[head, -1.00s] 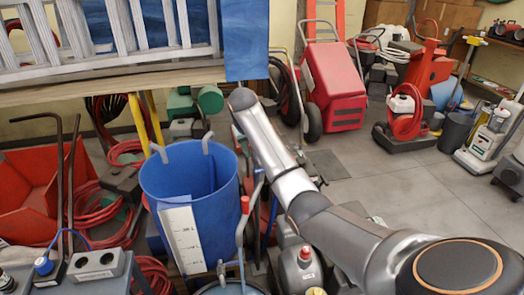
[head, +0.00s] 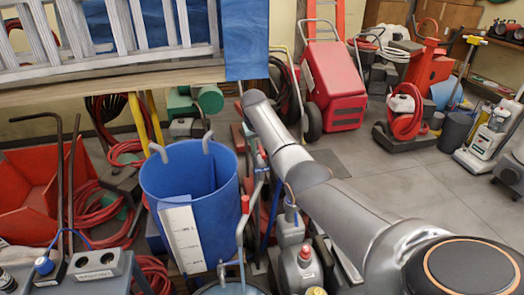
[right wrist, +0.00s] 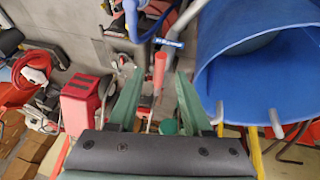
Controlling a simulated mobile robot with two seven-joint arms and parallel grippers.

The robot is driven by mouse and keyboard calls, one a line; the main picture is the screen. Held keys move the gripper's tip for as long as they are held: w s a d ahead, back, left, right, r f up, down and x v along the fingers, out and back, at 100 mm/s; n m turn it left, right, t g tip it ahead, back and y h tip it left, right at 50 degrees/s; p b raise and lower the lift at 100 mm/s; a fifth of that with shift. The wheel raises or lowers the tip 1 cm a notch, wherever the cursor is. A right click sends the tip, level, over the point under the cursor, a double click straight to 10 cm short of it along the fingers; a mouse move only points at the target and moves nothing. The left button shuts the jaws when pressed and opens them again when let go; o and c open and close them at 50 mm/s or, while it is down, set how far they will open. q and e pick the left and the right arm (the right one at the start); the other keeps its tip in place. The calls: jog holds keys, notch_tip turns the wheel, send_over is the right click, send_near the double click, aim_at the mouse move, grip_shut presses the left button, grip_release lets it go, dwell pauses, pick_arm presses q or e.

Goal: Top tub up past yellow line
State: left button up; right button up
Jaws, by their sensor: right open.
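A blue tub (head: 160,185) stands at the middle left of the head view, with a white scale strip (head: 181,238) on its front. I cannot make out a yellow line or the water level. A red-handled lever (head: 244,205) stands on pipework just right of the tub. In the right wrist view, my right gripper (right wrist: 159,78) has its green fingers apart. The red handle (right wrist: 160,70) appears between them with gaps on both sides; depth is unclear. The tub wall (right wrist: 245,85) is to the right there. My left gripper is not in view.
Grey pump-like machines (head: 300,270) crowd the space right of the tub. A red bin (head: 30,190) and red hoses (head: 95,210) lie left. Open floor (head: 400,190) is at the right.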

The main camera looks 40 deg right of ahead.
aim_at(261, 149)
jog(key=shift+b+x, duration=0.55)
jog(key=shift+x, duration=0.85)
jog(key=shift+c, duration=0.2)
grip_shut()
dwell(0.4)
